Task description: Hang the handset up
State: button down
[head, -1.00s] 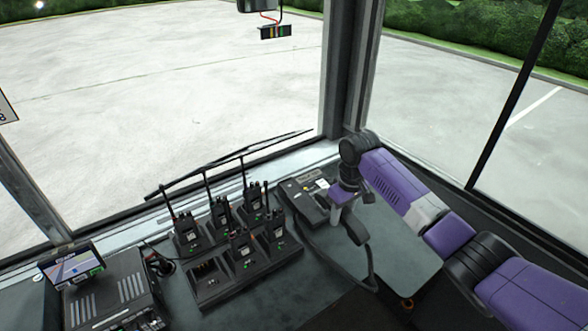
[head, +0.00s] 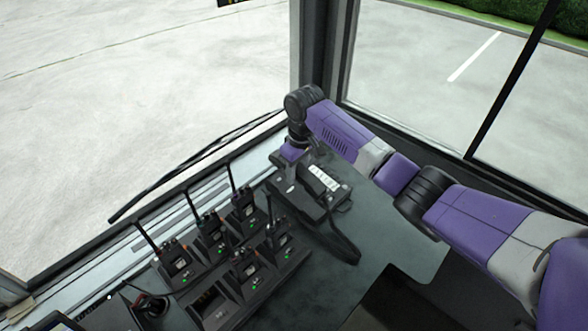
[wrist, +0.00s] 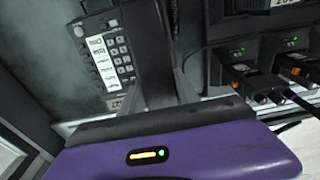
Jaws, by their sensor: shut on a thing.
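The desk phone base (head: 335,187) sits on the dashboard, with its white-labelled keypad facing up. In the wrist view its keypad (wrist: 118,60) lies left of my fingers. My gripper (head: 289,168) is over the left side of the phone, pointing down. In the wrist view my gripper (wrist: 168,85) is shut on the dark handset (wrist: 148,40), which runs up the picture beside the keypad. The handset is close over the base. I cannot tell whether it touches the cradle, which is largely hidden.
A charger rack (head: 222,300) with several upright radios (head: 243,212) stands left of the phone; its radios also show at the right of the wrist view (wrist: 245,78). Window posts (head: 312,60) rise behind. Clear dashboard (head: 400,225) lies right of the phone.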

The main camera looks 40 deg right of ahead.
jog(key=shift+f+b, duration=2.1)
jog(key=shift+f, duration=0.25)
jog(key=shift+f+b, duration=0.4)
jog(key=shift+f, duration=0.65)
jog(key=shift+p, duration=0.65)
jog(key=c, duration=0.8)
grip_release()
jog(key=r, duration=0.5)
jog(key=r+b, duration=0.1)
jog(key=r, duration=0.1)
jog(key=shift+s+r, duration=0.35)
